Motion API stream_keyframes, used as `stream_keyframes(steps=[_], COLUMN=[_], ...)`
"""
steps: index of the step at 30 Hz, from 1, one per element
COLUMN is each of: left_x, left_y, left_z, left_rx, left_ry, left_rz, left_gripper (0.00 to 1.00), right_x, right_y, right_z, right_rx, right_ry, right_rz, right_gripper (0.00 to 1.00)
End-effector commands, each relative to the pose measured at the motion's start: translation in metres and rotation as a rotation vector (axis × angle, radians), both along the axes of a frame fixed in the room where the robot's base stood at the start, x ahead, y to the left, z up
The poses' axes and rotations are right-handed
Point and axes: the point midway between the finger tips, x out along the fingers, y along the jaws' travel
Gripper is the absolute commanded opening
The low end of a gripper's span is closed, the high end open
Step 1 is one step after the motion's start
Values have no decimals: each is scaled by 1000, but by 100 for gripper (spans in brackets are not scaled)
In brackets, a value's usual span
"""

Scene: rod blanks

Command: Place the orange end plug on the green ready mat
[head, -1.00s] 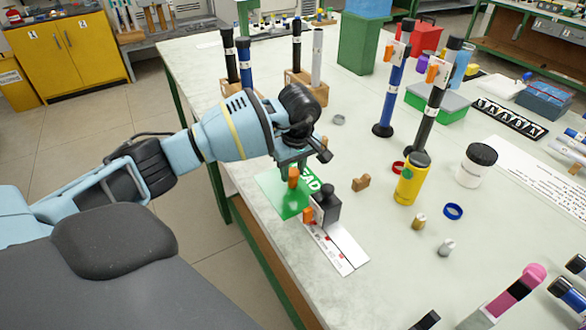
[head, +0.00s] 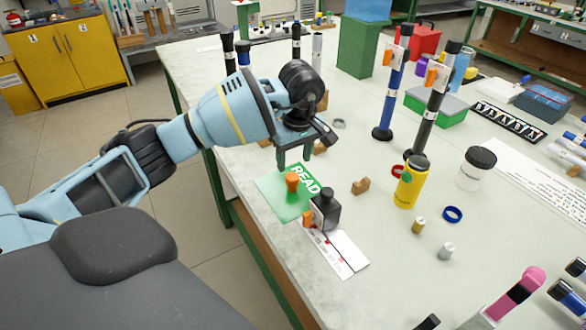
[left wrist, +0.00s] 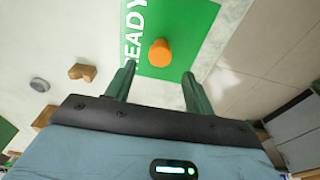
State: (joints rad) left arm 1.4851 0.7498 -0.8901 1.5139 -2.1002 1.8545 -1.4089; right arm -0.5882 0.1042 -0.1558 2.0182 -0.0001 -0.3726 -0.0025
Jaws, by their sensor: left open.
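The orange end plug (head: 292,183) stands upright on the green ready mat (head: 276,197) in the head view. My left gripper (head: 295,157) is open and empty, with its fingers just above and behind the plug, apart from it. In the left wrist view, the plug (left wrist: 160,52) shows whole on the green mat (left wrist: 190,22), beyond the open left fingers (left wrist: 158,72). White lettering runs along one side of the mat. My right gripper is not in view.
A white card (head: 340,255) lies in front. The table's left edge is close to the mat.

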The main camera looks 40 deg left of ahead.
Motion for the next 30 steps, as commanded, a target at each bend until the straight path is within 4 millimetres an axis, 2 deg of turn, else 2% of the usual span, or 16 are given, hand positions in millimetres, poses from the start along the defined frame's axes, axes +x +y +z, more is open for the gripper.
stream_keyframes(steps=[3,10,16,30], left_x=[0,-2,-3,-3], left_y=[-3,-6,-7,-7], left_z=[25,54,61,61], left_rx=[1,1,0,-1], left_ry=[-4,-1,2,1], left_rz=[0,0,0,0], left_gripper=[53,53,53,53], right_x=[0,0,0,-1], right_y=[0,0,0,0], right_z=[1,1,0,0], right_rx=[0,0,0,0], right_ry=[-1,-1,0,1], right_rz=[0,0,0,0], right_gripper=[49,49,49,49])
